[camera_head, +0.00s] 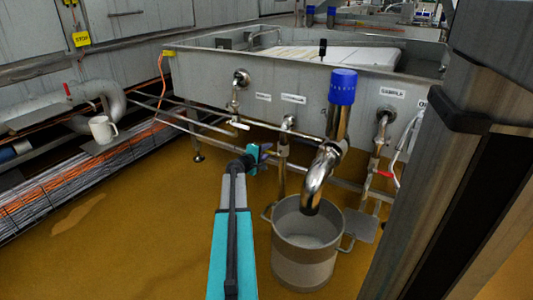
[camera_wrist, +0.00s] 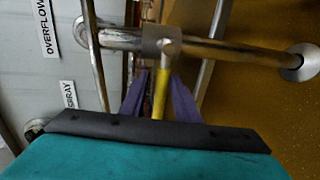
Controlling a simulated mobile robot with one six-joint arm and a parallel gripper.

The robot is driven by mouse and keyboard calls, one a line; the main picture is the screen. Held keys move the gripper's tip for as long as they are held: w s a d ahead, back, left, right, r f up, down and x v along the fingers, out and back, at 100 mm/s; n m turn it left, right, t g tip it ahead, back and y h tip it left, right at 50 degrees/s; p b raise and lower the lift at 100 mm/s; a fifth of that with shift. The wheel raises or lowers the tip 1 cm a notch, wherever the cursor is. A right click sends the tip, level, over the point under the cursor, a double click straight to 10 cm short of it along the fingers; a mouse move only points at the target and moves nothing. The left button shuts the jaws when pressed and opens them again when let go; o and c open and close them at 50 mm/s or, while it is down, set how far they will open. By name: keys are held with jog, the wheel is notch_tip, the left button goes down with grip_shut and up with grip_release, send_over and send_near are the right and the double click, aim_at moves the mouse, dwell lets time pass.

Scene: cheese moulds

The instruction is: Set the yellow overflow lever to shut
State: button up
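The yellow overflow lever (camera_wrist: 160,95) shows in the wrist view, hanging from a metal valve body (camera_wrist: 160,40) on a pipe. My gripper (camera_wrist: 160,98) has one purple finger on each side of the lever, with a visible gap between finger and lever on both sides. The fingers look open around it rather than clamped. In the head view my gripper (camera_head: 266,152) is below the front of the vat, left of the large spout; the yellow lever cannot be made out there. An OVERFLOW label (camera_wrist: 47,28) is on the vat wall.
A steel vat (camera_head: 210,67) stands behind my gripper. A bent spout (camera_head: 322,175) with a blue top and a metal bucket (camera_head: 303,262) stand to the right. Pipes and a leg (camera_wrist: 303,62) are close by. A red-handled valve (camera_head: 382,174) is further right.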

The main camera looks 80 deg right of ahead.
jog(key=shift+w+f, duration=0.1)
dwell(0.3)
jog(key=p+v, duration=0.4)
jog(key=v, duration=0.9)
jog(key=shift+a+p, duration=0.35)
jog(key=shift+a, duration=0.05)
jog(key=shift+w, duration=0.15)
